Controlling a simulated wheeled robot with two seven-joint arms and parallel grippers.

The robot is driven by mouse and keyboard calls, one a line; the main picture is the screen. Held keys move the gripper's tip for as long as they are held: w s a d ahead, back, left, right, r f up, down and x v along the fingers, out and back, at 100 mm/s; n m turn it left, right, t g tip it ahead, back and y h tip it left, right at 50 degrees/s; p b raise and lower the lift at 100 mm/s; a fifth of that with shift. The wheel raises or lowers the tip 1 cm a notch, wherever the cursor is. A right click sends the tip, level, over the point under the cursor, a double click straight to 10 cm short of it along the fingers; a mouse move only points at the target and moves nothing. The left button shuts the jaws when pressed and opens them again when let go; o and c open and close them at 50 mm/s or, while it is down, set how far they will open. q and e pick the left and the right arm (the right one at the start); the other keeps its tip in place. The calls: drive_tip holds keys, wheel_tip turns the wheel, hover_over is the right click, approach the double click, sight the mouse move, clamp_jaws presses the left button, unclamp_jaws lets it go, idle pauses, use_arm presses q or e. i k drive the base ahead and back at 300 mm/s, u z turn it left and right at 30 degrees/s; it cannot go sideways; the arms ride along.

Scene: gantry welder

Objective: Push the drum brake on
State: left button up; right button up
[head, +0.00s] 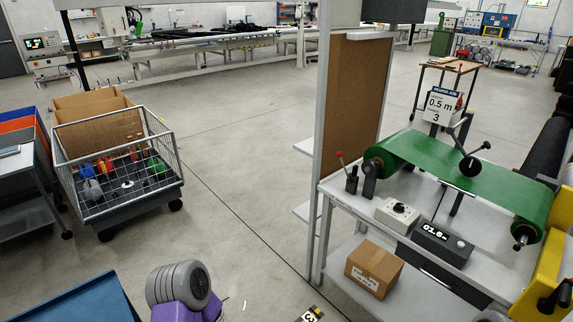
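A small lever with a red knob (340,155) stands on a black base (352,181) at the left end of the grey bench. It leans to the left, beside the near-left end of a roller carrying green sheet (440,170). A second, black lever with a ball end (486,146) sits above the middle of the green sheet. No label shows which part is the drum brake. Part of my arm, purple and grey (182,290), shows at the bottom left of centre. Neither of my grippers shows, and nothing of mine touches the bench.
On the bench (334,189) are a white dial box (397,214) and a black display box (442,243). A cardboard box (373,268) sits on its lower shelf. A brown panel (354,97) rises behind the left end.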

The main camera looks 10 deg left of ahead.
sight(349, 180)
drive_tip(key=u, duration=0.55)
drive_tip(key=i, duration=2.3)
drive_tip(key=z, duration=0.6)
